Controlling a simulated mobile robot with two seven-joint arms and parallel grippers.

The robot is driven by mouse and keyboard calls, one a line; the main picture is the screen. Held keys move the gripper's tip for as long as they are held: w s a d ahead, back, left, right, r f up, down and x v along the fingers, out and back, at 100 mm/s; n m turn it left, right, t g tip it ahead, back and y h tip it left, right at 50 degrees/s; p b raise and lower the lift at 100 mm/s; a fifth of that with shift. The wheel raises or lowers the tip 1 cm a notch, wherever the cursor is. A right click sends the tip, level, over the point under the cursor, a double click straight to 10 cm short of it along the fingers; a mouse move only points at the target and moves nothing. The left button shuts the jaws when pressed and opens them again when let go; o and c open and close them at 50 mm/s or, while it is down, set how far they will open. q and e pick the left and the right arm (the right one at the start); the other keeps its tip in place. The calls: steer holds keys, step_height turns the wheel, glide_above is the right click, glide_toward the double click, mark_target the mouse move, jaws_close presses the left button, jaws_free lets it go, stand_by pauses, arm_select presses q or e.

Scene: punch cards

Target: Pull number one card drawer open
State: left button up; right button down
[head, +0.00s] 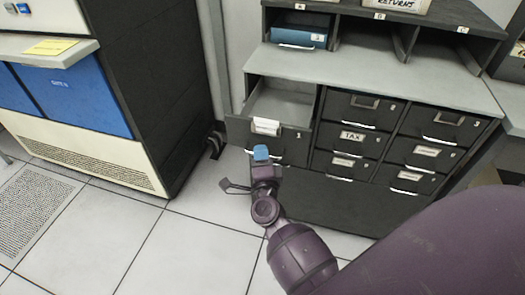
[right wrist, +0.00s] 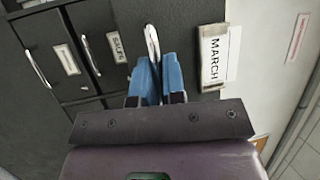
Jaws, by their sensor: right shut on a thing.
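The number one card drawer (head: 240,130) is the top left drawer of the dark cabinet. It is pulled out, and its grey empty-looking inside (head: 285,105) shows from above. Its front carries a white label (head: 266,126), which reads MARCH in the right wrist view (right wrist: 213,58). My right gripper (head: 261,153) is at the drawer front just below the label. In the right wrist view its blue fingers (right wrist: 156,78) are shut on the metal drawer handle (right wrist: 152,42). The fingers hide part of the handle. My left gripper is in neither view.
Other closed drawers with labels and handles, such as the TAX drawer (head: 350,137), fill the cabinet to the right and below. A grey counter (head: 375,80) lies above them. A dark and blue machine (head: 90,100) stands left. The tiled floor (head: 190,235) in front is clear.

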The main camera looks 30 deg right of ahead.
steer(key=c, duration=1.2)
jaws_free()
steer(key=shift+s, duration=0.1)
steer(key=v, duration=1)
steer(key=shift+s+a+f, duration=0.15)
steer(key=shift+s+a, duration=0.05)
steer(key=shift+s, duration=0.1)
